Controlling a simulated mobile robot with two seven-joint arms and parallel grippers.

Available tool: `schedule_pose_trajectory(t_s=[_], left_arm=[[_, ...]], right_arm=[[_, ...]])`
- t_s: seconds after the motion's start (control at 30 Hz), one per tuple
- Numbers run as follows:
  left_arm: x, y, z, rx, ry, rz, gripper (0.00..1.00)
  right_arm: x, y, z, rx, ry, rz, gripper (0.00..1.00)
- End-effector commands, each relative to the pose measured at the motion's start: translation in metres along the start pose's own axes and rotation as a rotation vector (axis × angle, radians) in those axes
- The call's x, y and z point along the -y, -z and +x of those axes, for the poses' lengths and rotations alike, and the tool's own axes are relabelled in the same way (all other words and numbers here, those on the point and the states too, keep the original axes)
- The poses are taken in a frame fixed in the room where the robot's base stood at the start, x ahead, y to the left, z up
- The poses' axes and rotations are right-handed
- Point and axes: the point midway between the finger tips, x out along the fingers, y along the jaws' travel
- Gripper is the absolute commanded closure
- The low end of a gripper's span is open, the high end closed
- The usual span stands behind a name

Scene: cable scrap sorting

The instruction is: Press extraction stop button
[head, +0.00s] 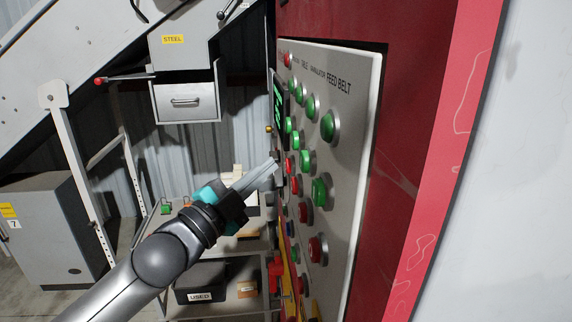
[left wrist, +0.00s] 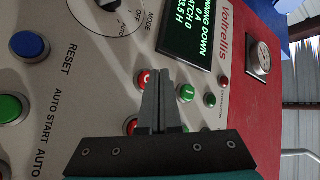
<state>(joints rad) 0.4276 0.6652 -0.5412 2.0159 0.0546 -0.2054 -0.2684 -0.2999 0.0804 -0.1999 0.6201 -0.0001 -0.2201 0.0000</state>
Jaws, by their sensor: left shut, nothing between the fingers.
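The grey control panel (head: 352,150) on the red cabinet carries columns of green and red buttons, seen at a steep angle in the head view. My left gripper (head: 274,165) is shut and empty, its fingertips close to the panel's left part. In the left wrist view, the closed fingers (left wrist: 161,76) point at the panel beside a red button (left wrist: 145,78) with a white mark, partly covering it. I cannot tell whether they touch. Green buttons (left wrist: 186,93) lie to the right.
A lit green-text display (left wrist: 189,32) sits above the fingers, with a mode dial (left wrist: 112,10) to its left. A blue button (left wrist: 31,44) is at far left. In the head view, a bench (head: 245,246) and a steel drawer (head: 187,102) stand behind my arm.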

Motion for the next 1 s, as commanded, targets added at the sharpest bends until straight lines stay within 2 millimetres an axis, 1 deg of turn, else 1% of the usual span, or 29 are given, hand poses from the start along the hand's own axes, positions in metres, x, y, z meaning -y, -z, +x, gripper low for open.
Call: schedule_pose_trajectory(t_s=[0.33, 0.73, 1.0], left_arm=[[0.002, -0.002, -0.002, 0.001, 0.0, 0.001, 1.0], [0.021, -0.022, -0.029, 0.003, -0.001, 0.002, 1.0], [0.026, -0.026, -0.035, 0.0, 0.0, 0.0, 1.0]], right_arm=[[0.0, 0.0, 0.0, 0.0, 0.0, 0.0, 0.5], [0.0, 0.0, 0.0, 0.0, 0.0, 0.0, 0.5], [0.0, 0.0, 0.0, 0.0, 0.0, 0.0, 0.5]])
